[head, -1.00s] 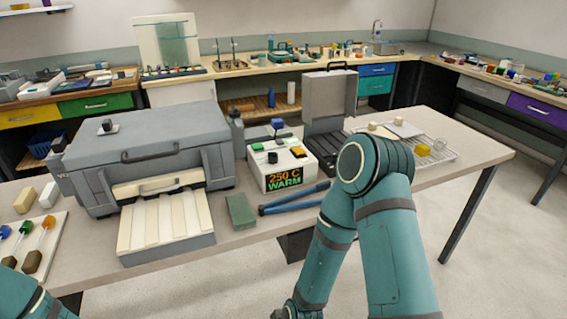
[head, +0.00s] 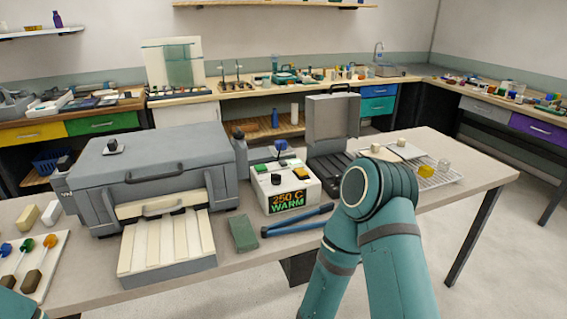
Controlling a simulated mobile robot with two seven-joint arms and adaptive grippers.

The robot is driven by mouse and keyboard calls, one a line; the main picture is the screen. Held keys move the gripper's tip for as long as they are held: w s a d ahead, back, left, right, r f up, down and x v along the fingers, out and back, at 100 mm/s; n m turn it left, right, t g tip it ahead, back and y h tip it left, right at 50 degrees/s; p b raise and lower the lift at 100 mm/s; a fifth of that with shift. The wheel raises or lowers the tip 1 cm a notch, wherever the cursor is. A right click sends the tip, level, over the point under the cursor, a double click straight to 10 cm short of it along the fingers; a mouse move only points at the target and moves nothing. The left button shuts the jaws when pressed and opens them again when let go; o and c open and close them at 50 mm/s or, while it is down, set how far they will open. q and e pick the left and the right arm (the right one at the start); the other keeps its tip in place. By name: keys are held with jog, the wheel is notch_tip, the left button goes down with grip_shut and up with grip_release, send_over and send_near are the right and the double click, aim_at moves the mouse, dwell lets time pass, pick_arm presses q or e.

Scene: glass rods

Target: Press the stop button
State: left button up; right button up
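A white control box (head: 286,187) stands on the table in the head view, right of a large grey kiln-like unit (head: 150,170). Its lit display (head: 288,202) reads "250 C WARM". I cannot tell which is the stop button. My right arm bends in front of the table, right of the box. Neither gripper is in view.
Blue-handled tongs (head: 297,222) and a green block (head: 243,234) lie in front of the box. An open grey case (head: 332,122) stands behind right.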

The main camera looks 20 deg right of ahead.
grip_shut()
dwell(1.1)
